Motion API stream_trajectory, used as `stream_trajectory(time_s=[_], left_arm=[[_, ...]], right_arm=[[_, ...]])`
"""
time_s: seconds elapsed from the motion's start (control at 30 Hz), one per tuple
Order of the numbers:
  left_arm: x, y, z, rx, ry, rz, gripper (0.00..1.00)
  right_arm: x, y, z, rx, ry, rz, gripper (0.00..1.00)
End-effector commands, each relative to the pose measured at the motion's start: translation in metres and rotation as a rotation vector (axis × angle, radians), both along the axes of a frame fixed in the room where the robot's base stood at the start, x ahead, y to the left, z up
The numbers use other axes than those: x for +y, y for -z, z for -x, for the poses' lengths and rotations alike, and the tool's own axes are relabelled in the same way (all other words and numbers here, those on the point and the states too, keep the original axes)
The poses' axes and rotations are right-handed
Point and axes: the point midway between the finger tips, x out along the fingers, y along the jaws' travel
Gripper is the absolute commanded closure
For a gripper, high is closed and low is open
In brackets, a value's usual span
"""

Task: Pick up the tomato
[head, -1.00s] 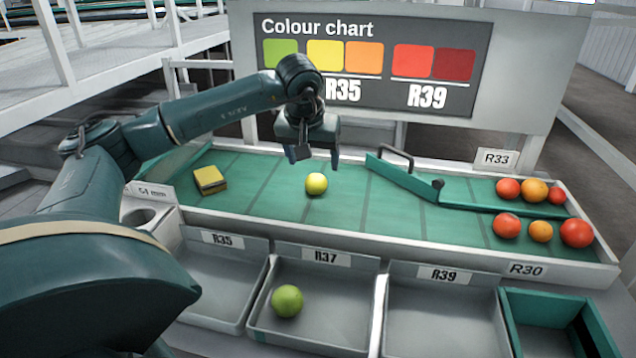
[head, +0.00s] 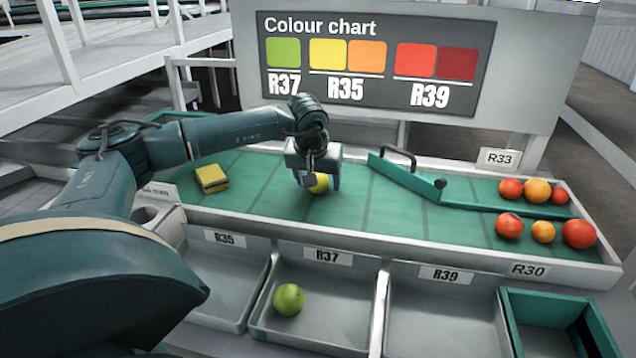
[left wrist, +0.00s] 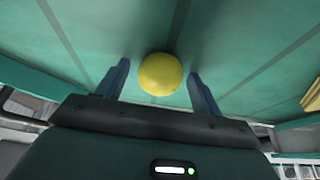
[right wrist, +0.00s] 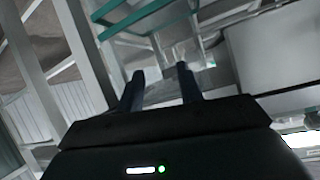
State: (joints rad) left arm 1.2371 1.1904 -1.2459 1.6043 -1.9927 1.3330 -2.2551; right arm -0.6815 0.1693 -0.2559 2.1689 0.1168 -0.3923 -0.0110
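A yellow tomato (head: 319,185) lies on the green sorting belt (head: 260,200), partly hidden behind my left gripper (head: 317,186) in the head view. In the left wrist view the tomato (left wrist: 161,74) sits between the two fingertips of the left gripper (left wrist: 158,78). The fingers are apart, with a gap on each side of the tomato. My right gripper (right wrist: 158,80) shows only in its own wrist view. It is open, with nothing between its fingers.
A yellow sponge-like block (head: 211,178) lies left on the belt. A green divider (head: 405,180) with a handle stands to the right, with several red and orange tomatoes (head: 509,226) beyond. In front, the R37 tray (head: 330,325) holds a green tomato (head: 288,299); the R35 tray (head: 225,280) is empty.

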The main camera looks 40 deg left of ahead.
Motion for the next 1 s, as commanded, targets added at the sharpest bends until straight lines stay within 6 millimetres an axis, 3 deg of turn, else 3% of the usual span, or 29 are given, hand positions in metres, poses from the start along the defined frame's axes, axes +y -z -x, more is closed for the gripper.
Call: stream_trajectory(time_s=[0.37, 0.67, 1.0], left_arm=[[0.0, 0.0, 0.0, 0.0, 0.0, 0.0, 0.64], [0.0, -0.005, 0.0, -0.002, -0.001, 0.0, 0.65], [-0.001, -0.068, -0.001, -0.005, 0.001, 0.001, 0.65]], right_arm=[[0.0, 0.0, 0.0, 0.001, -0.001, 0.0, 0.64], [0.0, 0.0, 0.0, 0.001, -0.001, 0.0, 0.64], [0.0, -0.002, 0.0, 0.0, -0.002, 0.001, 0.64]])
